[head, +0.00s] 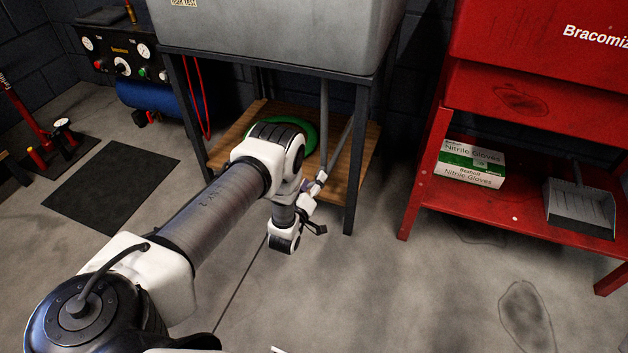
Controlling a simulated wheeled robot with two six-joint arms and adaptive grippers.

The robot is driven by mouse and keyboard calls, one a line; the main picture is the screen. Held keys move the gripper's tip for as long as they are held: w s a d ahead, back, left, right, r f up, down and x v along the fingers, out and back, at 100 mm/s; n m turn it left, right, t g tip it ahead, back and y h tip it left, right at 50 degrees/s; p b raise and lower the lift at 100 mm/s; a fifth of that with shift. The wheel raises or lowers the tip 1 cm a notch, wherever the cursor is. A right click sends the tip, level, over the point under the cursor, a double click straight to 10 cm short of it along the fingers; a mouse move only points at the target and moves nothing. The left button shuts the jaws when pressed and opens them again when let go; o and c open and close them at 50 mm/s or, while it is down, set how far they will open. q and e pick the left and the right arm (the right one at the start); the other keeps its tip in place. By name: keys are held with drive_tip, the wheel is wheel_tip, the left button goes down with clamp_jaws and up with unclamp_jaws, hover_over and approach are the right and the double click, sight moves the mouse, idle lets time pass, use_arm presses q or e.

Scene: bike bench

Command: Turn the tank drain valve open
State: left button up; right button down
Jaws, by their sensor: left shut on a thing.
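The grey tank (270,35) sits on a dark metal stand at the top middle. My left arm reaches in from the lower left. My left gripper (318,185) is at the lower end of this pipe, small and partly behind my own wrist. It is shut on the drain valve there. The valve's handle is mostly hidden by the gripper, so its angle cannot be told. My right gripper is out of view.
The stand has a wooden lower shelf (365,165) with a coiled green hose (306,128). The stand's front leg (357,165) is close right of my gripper. The floor in front is clear.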

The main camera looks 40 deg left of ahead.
use_arm(q)
drive_tip(key=n, duration=0.5)
drive_tip(key=shift+w, duration=0.15)
drive_tip(key=n, duration=0.5)
drive_tip(key=shift+w+d, duration=0.1)
drive_tip(key=shift+d, duration=0.05)
drive_tip(key=shift+n, duration=0.3)
drive_tip(key=o, duration=1.2)
drive_tip(key=shift+c, duration=0.2)
drive_tip(key=shift+f, duration=0.1)
drive_tip(key=shift+s, duration=0.2)
drive_tip(key=shift+s+f, duration=0.1)
drive_tip(key=shift+s, duration=0.3)
drive_tip(key=v, duration=1.1)
